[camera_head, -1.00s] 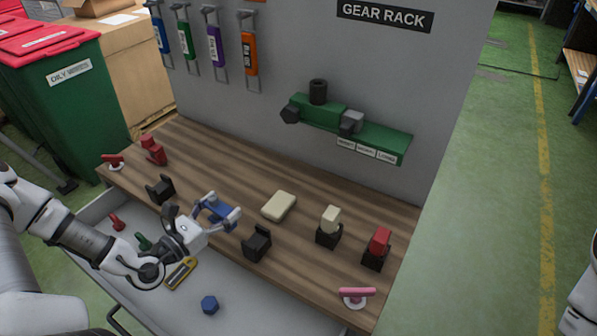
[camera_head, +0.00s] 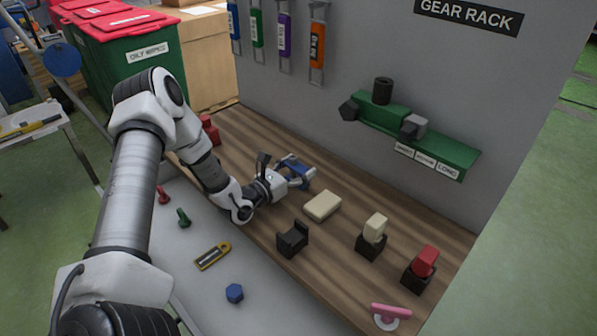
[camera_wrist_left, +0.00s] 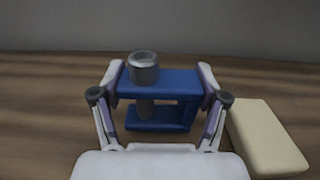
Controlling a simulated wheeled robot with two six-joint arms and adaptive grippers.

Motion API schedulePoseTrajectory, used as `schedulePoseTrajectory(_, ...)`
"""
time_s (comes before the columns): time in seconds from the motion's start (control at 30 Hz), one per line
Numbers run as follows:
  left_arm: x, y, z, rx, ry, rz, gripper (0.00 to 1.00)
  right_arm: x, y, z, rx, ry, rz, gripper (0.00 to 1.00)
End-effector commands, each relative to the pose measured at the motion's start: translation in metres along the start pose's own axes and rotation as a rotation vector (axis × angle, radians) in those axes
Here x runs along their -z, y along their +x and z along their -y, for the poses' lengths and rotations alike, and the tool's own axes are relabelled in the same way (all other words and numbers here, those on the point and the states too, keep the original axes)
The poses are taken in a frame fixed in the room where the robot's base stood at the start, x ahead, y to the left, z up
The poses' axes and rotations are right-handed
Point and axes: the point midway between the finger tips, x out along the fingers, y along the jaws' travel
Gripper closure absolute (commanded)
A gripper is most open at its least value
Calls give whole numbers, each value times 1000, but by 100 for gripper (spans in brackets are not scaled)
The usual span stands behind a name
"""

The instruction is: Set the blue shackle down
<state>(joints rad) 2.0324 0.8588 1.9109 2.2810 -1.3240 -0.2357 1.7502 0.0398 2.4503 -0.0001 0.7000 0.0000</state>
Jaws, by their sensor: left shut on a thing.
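The blue shackle (camera_head: 291,163) is over the far middle part of the wooden bench top (camera_head: 342,255). In the left wrist view the blue shackle (camera_wrist_left: 176,82) is an open blue frame with a grey pin standing through it. My left gripper (camera_head: 296,174) is shut on it, one finger on each side, as the left wrist view of the gripper (camera_wrist_left: 161,80) also shows. The shackle is low, at or just above the wood; I cannot tell whether it touches. My right gripper is out of view.
A cream block (camera_head: 322,206) lies close to the right of the shackle. A black cradle (camera_head: 292,239) stands nearer the front edge. Holders with a cream piece (camera_head: 375,228) and a red piece (camera_head: 424,262) stand further right. The grey panel (camera_head: 330,110) rises behind.

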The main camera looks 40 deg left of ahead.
Motion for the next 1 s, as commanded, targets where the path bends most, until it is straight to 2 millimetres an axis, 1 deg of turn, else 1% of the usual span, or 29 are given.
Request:
schedulePoseTrajectory(0.03, 6, 0, 0, 2, 2, -1, 69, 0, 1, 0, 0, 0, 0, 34)
schedulePoseTrajectory(0.27, 6, 0, 0, 0, 1, 2, 69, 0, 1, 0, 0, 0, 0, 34)
schedulePoseTrajectory(0.4, 11, 0, 0, 0, 1, 2, 69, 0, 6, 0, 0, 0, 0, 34)
schedulePoseTrajectory(0.43, 10, 0, 0, 1, 1, 1, 19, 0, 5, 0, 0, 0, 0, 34)
schedulePoseTrajectory(0.47, 9, 0, 0, 1, 1, 1, 8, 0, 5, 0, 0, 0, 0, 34)
schedulePoseTrajectory(0.5, 9, 0, 0, 1, 1, 1, 1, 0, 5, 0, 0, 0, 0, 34)
schedulePoseTrajectory(0.8, 9, 0, 0, 1, 1, 1, 1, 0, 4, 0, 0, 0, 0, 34)
schedulePoseTrajectory(0.9, 4, 0, 0, 1, 1, 1, 1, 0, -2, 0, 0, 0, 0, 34)
schedulePoseTrajectory(0.93, 4, -2, 0, 0, 0, 0, 1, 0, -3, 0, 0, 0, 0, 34)
schedulePoseTrajectory(1.0, 6, -14, -2, -3, -3, 0, 1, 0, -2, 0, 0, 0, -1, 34)
